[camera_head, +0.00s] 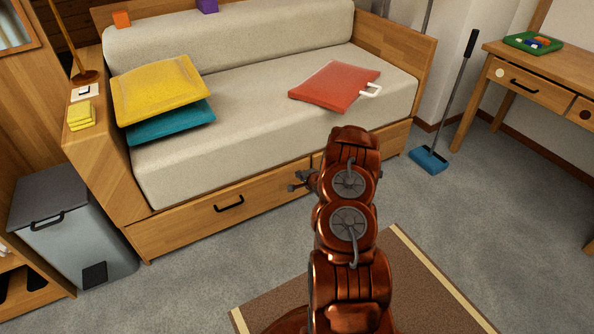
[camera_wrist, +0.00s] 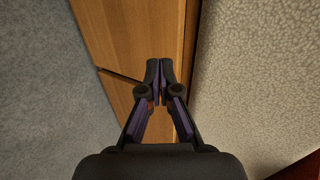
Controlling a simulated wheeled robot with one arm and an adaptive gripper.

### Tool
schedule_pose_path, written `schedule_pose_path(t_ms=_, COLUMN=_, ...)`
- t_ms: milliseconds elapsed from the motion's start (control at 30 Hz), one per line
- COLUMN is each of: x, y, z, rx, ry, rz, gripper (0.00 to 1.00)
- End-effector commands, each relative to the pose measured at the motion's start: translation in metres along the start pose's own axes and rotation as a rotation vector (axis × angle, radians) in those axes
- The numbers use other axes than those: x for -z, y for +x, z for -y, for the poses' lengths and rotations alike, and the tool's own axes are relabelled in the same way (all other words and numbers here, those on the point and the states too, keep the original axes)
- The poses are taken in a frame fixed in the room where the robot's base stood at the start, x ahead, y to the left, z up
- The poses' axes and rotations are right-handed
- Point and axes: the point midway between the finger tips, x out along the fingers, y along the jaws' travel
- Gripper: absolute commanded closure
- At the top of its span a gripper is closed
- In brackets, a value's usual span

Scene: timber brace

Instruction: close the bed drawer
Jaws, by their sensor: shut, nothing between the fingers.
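The bed (camera_head: 270,100) has a wooden base with a drawer (camera_head: 180,228) low at its front left, carrying a dark bar handle (camera_head: 229,203). A dark seam shows at the drawer's right end; I cannot tell how far the drawer stands out. My gripper (camera_head: 296,182) is near that right end, in front of the bed base, partly hidden by my copper-coloured arm. In the wrist view my gripper (camera_wrist: 159,70) has its fingertips together, empty, over the wooden front (camera_wrist: 130,35). A seam between two panels runs just left of the fingers. Contact with the wood is unclear.
A grey bin (camera_head: 75,235) stands left of the bed. A brown rug (camera_head: 420,290) lies under my arm. A blue broom (camera_head: 429,160) stands between bed and desk (camera_head: 540,90). Yellow (camera_head: 160,88), teal (camera_head: 170,122) and red (camera_head: 335,85) cushions lie on the mattress. Carpet before the drawer is clear.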

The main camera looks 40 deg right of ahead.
Motion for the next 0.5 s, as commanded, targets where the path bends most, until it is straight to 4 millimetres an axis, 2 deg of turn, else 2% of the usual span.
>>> schedule_pose_path(t_ms=300, x=-0.003, y=-0.050, z=0.001, rx=-0.004, ry=0.003, rz=0.003, gripper=1.00)
schedule_pose_path(t_ms=500, x=-0.003, y=-0.074, z=0.001, rx=-0.003, ry=0.000, rz=0.003, gripper=1.00)
